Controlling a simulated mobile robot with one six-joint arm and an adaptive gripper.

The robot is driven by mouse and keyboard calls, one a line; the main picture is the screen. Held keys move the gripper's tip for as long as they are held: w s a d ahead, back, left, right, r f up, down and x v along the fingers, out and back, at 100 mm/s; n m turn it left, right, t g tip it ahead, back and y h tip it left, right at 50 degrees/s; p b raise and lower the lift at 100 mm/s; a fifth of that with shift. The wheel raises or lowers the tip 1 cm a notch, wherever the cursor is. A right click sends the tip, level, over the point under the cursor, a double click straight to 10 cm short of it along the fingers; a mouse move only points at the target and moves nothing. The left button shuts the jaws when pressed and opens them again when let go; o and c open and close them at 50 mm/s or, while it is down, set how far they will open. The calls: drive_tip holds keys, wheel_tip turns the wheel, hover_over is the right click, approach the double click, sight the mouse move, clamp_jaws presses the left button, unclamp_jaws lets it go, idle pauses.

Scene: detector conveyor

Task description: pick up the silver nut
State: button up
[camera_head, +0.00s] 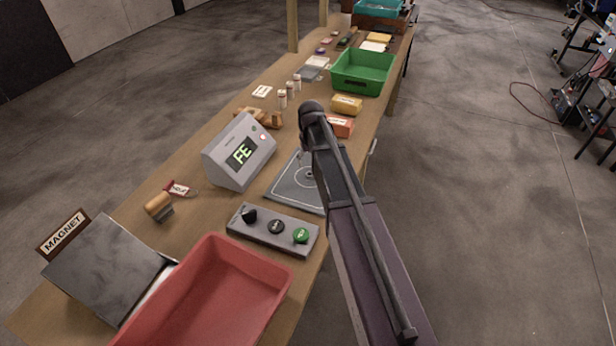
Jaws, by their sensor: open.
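I cannot make out a silver nut anywhere in the head view. A grey detector plate with a ring mark (287,192) lies on the bench, partly covered by my arm. My arm reaches from the lower right up over the right side of this plate. My gripper's fingers cannot be made out; the arm hides that area. A grey detector box (238,152) left of the plate shows "FE" in green. A control strip (272,232) with two dark knobs and a green button sits in front of the plate.
A red bin (212,300) stands at the near end, beside a tilted grey slab (103,265) and a MAGNET sign (62,234). A green bin (362,72), a yellow box (346,105) and an orange box (340,127) are farther back. A wooden-handled tool (158,206) lies left.

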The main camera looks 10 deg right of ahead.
sight(310, 175)
drive_tip(key=shift+f, duration=0.1)
drive_tip(key=f+b, duration=0.3)
drive_tip(key=shift+s+a+f, duration=0.1)
drive_tip(key=shift+s+f, duration=0.05)
drive_tip(key=shift+s, duration=0.15)
drive_tip(key=shift+f+b, duration=0.9)
drive_tip(key=shift+b, duration=0.25)
drive_tip(key=shift+c, duration=0.2)
clamp_jaws()
